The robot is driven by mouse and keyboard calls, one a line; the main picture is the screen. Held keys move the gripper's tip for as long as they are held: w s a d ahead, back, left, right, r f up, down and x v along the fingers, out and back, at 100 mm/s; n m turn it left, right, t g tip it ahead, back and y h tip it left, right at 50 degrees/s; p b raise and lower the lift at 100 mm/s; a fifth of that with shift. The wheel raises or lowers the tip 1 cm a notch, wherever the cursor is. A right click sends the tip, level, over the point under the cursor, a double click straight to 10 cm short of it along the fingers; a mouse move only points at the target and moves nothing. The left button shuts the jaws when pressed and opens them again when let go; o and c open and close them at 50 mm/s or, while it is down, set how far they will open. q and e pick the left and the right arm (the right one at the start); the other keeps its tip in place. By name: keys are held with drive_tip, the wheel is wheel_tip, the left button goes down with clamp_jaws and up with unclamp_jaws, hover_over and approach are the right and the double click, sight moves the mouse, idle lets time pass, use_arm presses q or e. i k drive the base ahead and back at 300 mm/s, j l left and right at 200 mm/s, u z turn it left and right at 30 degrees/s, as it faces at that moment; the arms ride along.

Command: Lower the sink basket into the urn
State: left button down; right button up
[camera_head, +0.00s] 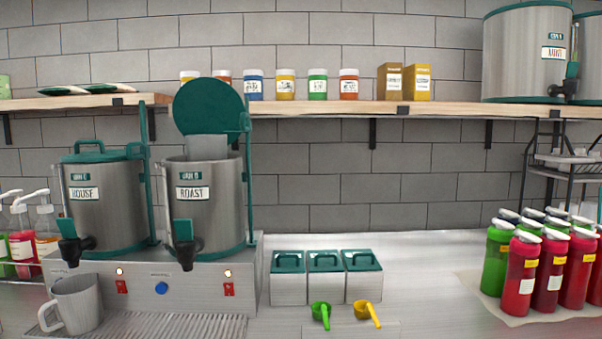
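The urn labelled ROAST (212,218) stands on the metal base unit with its round green lid (208,106) swung up. A flat grey piece (206,148) shows at its mouth, below the lid; I cannot tell whether it is the sink basket or part of the urn. The inside of the urn is hidden. The urn labelled HOUSE (104,217) stands to its left with its green lid (101,152) down. I see no other thing that is clearly the sink basket. Neither of my grippers is in view.
A grey mug (76,304) stands on the drip grille. Lidded boxes (326,287) and green and yellow scoops (368,313) sit right of the base. Red and green bottles (521,275) crowd the right. A shelf (300,107) runs above. The counter (425,270) between boxes and bottles is clear.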

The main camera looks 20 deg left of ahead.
sight(201, 148)
drive_tip(key=k+j, duration=0.1)
drive_tip(key=j, duration=0.35)
drive_tip(key=k+j, duration=0.1)
drive_tip(key=j, duration=0.35)
drive_tip(key=k+j, duration=0.1)
drive_tip(key=j, duration=0.4)
drive_tip(key=k+j, duration=0.1)
drive_tip(key=j, duration=0.35)
